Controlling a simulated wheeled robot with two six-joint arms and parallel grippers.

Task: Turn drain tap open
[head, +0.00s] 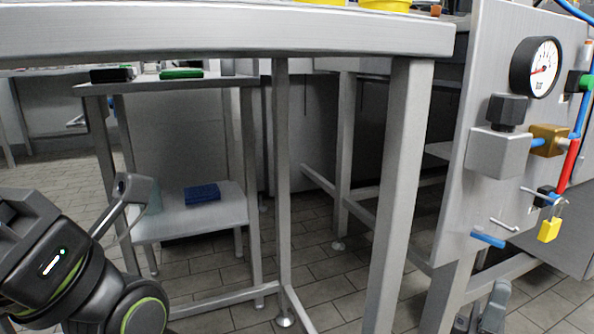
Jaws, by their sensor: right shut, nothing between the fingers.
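A grey upright panel (480,200) at the right carries pipe fittings. A blue lever-like bar (488,239) sticks out near its lower edge and may be the drain tap handle; the tap body cannot be made out. My right gripper (496,296) shows small at the bottom right edge, below the panel and apart from the blue bar. It is shut and empty. My left arm (70,265) comes in at the lower left; its gripper fingers are not in view.
Metal pegs (505,225) stick out nearby. A bench (220,30) with a thick leg (397,200) stands left of the panel.

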